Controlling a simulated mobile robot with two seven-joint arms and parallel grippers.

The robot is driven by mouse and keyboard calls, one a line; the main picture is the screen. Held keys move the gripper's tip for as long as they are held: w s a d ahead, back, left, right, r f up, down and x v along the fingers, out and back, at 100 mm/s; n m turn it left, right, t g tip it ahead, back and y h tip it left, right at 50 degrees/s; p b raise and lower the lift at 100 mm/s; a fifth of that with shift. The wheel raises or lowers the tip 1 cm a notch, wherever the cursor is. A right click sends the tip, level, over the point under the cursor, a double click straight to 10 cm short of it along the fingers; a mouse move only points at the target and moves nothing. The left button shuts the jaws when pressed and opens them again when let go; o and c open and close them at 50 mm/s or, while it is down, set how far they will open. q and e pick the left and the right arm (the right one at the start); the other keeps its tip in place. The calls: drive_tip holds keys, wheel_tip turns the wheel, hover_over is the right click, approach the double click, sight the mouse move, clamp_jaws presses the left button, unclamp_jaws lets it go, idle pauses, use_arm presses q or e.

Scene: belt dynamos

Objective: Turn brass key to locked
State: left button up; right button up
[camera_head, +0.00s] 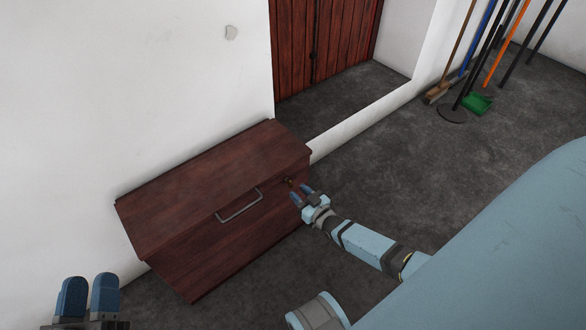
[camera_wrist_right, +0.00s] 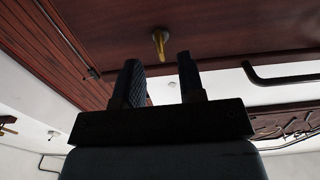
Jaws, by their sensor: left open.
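The brass key (camera_head: 288,181) sits in the front of a dark red-brown wooden chest (camera_head: 225,245), right of its grey handle (camera_head: 239,206). My right gripper (camera_head: 298,193) is at the key, its fingers pointing toward the chest front. In the right wrist view the brass key (camera_wrist_right: 160,45) shows between and just beyond the fingertips of the right gripper (camera_wrist_right: 158,62). A gap shows on either side, so the gripper is open and not closed on the key. The lock's marking is not legible. My left gripper (camera_head: 89,295) is open and empty at the lower left, away from the chest.
The chest stands against a white wall (camera_head: 130,90), beside a recess with a red wooden door (camera_head: 325,40). Brooms and a green dustpan (camera_head: 477,104) lean at the upper right. The grey floor (camera_head: 400,150) right of the chest is clear.

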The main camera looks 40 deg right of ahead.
use_arm(q)
drive_tip(key=shift+w+a+f+g+y+p, duration=0.1)
drive_tip(key=shift+a+f+g+y+p, duration=0.2)
drive_tip(key=shift+f, duration=0.4)
drive_tip(key=shift+a+f+g+y+p, duration=0.15)
drive_tip(key=shift+f+g+y+p, duration=0.2)
drive_tip(key=shift+f, duration=0.3)
drive_tip(key=shift+w+a+f+g+y+p, duration=0.1)
drive_tip(key=shift+a+f+g+y+p, duration=0.2)
drive_tip(key=shift+f, duration=0.4)
use_arm(e)
drive_tip(key=s, duration=0.9)
drive_tip(key=shift+s+d, duration=0.2)
drive_tip(key=shift+d, duration=0.15)
use_arm(q)
drive_tip(key=shift+d, duration=0.1)
drive_tip(key=shift+s, duration=0.1)
use_arm(e)
drive_tip(key=shift+s+a, duration=0.1)
